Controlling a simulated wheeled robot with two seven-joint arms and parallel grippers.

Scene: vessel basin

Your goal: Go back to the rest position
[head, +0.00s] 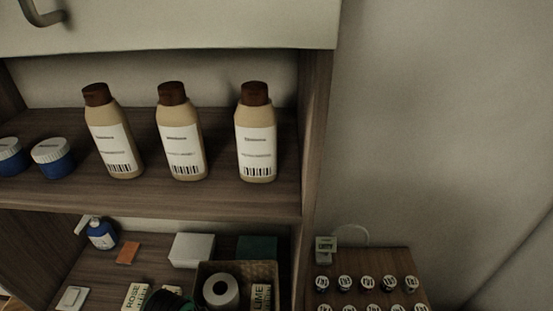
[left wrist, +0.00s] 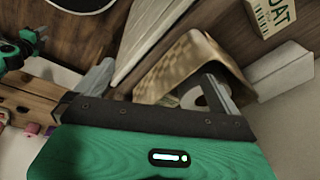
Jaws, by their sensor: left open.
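My left gripper (left wrist: 155,88) shows in the left wrist view with its two grey fingers spread apart. Nothing is held between them. A woven basket (left wrist: 185,62) with a white roll (left wrist: 205,95) lies beyond the fingers, and the right finger partly covers the roll. In the head view, the basket (head: 273,268) stands on the lower shelf with the roll (head: 221,290) and a box marked LIME (head: 261,297) in it. A dark and green shape at the bottom edge, left of the basket, may be part of my left arm. My right gripper cannot be made out.
Three tan bottles (head: 182,145) and blue jars (head: 53,158) stand on the upper shelf (head: 220,195). Below are a blue pump bottle (head: 102,235), an orange block (head: 127,253) and a white box (head: 192,249). Several small jars (head: 345,283) stand on the right-hand stand.

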